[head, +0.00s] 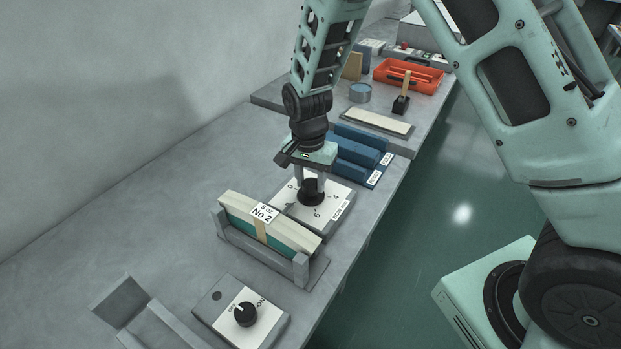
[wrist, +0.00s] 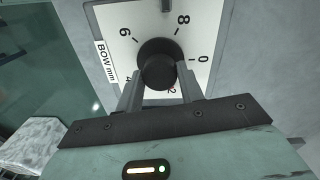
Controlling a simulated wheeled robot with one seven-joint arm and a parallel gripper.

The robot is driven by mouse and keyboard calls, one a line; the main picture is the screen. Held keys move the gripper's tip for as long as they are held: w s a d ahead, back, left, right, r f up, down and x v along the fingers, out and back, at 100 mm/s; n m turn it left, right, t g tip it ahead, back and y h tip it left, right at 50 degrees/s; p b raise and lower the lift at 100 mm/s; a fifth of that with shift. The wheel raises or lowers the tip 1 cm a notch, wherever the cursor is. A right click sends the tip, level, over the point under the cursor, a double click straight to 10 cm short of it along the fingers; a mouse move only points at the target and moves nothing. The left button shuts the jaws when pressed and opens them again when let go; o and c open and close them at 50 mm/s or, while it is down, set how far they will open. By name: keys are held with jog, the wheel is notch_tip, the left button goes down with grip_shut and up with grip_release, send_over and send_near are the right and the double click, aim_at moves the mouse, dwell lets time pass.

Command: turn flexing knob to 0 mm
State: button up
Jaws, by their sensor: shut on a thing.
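The flexing knob is a round black knob (head: 311,191) on a white dial plate (head: 341,194). The plate carries the numbers 0, 2, 4, 6 and 8 and a label reading "BOW mm". My gripper (head: 312,184) points down over the dial and is shut on the knob. In the wrist view the knob (wrist: 158,60) sits between the two grey fingers of my gripper (wrist: 160,72). The 0 shows right of the knob there, with 8 above it and 6 at upper left. The 2 and 4 are partly hidden by the fingers. I cannot tell where the knob's pointer stands.
A grey rack (head: 302,268) with a "No 2" pack (head: 264,213) stands just in front of the dial. An OFF/ON switch box (head: 262,326) is nearer. Blue blocks (head: 358,151) lie behind the dial. A red tray (head: 408,76) is farther back.

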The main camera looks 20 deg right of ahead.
aim_at(309, 184)
jog(key=n, duration=0.3)
jog(key=shift+n, duration=0.4)
jog(key=n, duration=0.3)
jog(key=shift+n, duration=0.4)
jog(key=n+p, duration=0.1)
jog(key=n, duration=0.5)
jog(key=shift+n, duration=0.4)
jog(key=o, duration=1)
jog(key=shift+r, duration=0.1)
jog(key=r, duration=0.5)
jog(key=r+b, duration=0.1)
jog(key=r, duration=1.1)
jog(key=shift+s+a+r+b, duration=0.15)
jog(key=shift+a+b, duration=0.1)
jog(key=shift+b, duration=0.05)
